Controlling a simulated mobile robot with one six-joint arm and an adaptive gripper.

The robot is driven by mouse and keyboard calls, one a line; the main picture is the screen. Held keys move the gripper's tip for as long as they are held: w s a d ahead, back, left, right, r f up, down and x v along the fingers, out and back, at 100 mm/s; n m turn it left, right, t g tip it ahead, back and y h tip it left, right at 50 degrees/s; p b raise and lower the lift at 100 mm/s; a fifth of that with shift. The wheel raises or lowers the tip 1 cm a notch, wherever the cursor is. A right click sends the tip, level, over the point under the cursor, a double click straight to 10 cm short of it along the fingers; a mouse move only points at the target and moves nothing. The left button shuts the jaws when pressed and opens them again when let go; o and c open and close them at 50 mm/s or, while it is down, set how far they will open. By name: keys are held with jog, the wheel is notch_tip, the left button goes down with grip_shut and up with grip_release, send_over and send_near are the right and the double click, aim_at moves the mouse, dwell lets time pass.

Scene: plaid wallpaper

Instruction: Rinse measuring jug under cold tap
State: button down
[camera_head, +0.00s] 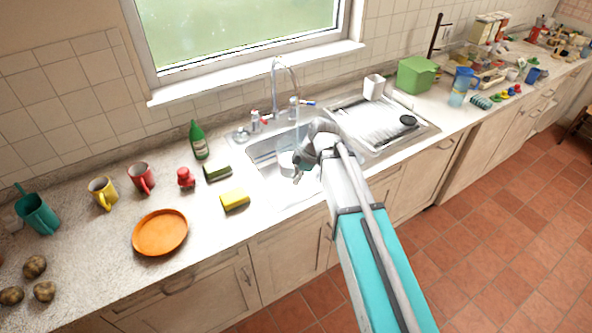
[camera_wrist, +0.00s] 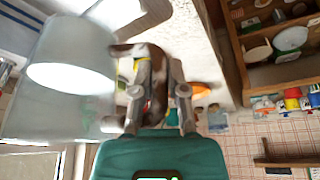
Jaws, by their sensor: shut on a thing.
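My gripper (camera_head: 301,172) is over the front part of the sink basin (camera_head: 262,152), below the tap (camera_head: 283,68). In the wrist view, my gripper (camera_wrist: 155,95) is shut on the measuring jug (camera_wrist: 75,88), a large pale translucent vessel on the left, with its pale round end facing the camera. The exact grip point is unclear. In the head view, a whitish clear form beside my gripper looks like the jug (camera_head: 287,161), partly hidden by it. The tap has a red handle (camera_head: 265,120) and a blue handle (camera_head: 308,102). Whether water runs is unclear.
A drainboard (camera_head: 385,137) lies right of the sink, with a white cup (camera_head: 374,87) behind it. A window sill (camera_head: 255,74) is behind the tap.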

jog(key=shift+w+d, duration=0.15)
dwell(0.3)
jog(key=a+f+m+t+b, duration=0.1)
jog(key=a+m, duration=0.3)
jog(key=a, duration=0.3)
jog(key=w+a+f+m+t+h+b, duration=0.1)
jog(key=a+m+t, duration=0.1)
jog(key=a+m, duration=0.2)
jog(key=a+m+t+h, duration=0.1)
jog(key=a+m, duration=0.4)
jog(key=a, duration=0.5)
jog(key=shift+w+f+b, duration=0.35)
jog(key=shift+f+b, duration=0.05)
jog(key=shift+s+a+f+m+t+h, duration=0.15)
jog(key=shift+a+m+h, duration=0.15)
jog(key=shift+a, duration=0.3)
jog(key=shift+s+a+m+t+h, duration=0.1)
jog(key=shift+a+m+t+h, duration=0.1)
jog(key=shift+a+m, duration=0.3)
jog(key=shift+w, duration=0.15)
